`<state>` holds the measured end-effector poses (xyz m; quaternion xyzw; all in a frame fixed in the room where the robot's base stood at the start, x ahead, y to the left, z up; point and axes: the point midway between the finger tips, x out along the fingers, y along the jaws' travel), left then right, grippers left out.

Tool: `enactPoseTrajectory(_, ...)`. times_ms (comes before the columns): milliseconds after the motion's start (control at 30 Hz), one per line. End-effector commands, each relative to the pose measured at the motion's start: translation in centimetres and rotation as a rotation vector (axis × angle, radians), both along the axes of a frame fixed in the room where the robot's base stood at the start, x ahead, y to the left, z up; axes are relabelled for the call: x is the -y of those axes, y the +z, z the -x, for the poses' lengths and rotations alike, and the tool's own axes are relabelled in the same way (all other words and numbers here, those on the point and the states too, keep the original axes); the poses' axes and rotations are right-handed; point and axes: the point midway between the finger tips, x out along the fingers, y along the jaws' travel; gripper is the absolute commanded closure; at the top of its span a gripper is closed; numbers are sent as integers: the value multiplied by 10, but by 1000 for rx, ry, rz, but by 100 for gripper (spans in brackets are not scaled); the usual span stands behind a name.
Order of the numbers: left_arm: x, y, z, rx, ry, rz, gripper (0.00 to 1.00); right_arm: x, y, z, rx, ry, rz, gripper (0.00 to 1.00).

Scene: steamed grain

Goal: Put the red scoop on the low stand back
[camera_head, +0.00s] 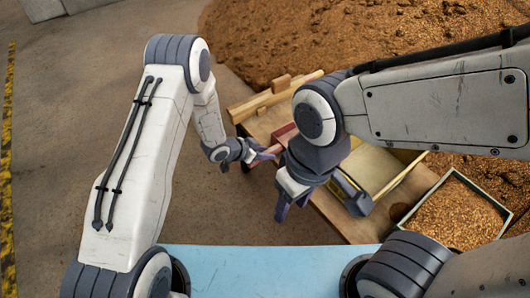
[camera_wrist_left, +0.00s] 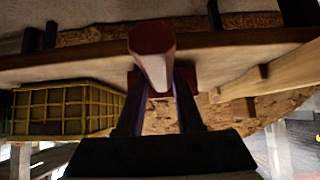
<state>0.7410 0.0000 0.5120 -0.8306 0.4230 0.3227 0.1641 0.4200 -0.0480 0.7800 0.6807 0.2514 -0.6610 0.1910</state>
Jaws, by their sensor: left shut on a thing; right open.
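The red scoop's handle (camera_wrist_left: 152,60) points toward the camera between my left gripper's fingers (camera_wrist_left: 158,100) in the left wrist view. In the head view its pale red handle (camera_head: 267,155) runs from my left gripper (camera_head: 247,158) toward a reddish part (camera_head: 284,134) over the wooden table. My left gripper is shut on the handle at the table's left edge. A low wooden stand (camera_head: 272,97) appears to lie on the table's far part, beyond the scoop. My right gripper (camera_head: 291,207) is open and empty, nearer the camera. My right arm hides part of the table.
The wooden table (camera_head: 338,217) holds a yellow crate (camera_head: 375,168), also in the left wrist view (camera_wrist_left: 65,110). A green-rimmed box of grain (camera_head: 458,212) stands at right. A large grain heap (camera_head: 300,35) lies behind. A light blue surface (camera_head: 270,268) is in front; open floor lies left.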

Motion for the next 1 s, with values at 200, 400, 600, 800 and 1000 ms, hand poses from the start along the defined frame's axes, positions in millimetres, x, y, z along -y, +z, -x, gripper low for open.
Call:
enactPoseTrajectory(200,0,-2,-1,2,0,1,100,0,-2,0,0,0,0,50)
enactPoseTrajectory(400,0,-6,-1,2,0,1,100,0,-5,0,0,0,0,50)
enactPoseTrajectory(600,0,-8,-1,3,0,2,49,0,-6,0,0,0,0,50)
enactPoseTrajectory(800,0,-8,0,1,-1,0,30,0,-6,0,0,0,0,50)
enactPoseTrajectory(1000,-1,-8,1,-1,1,0,30,0,-5,0,0,0,0,50)
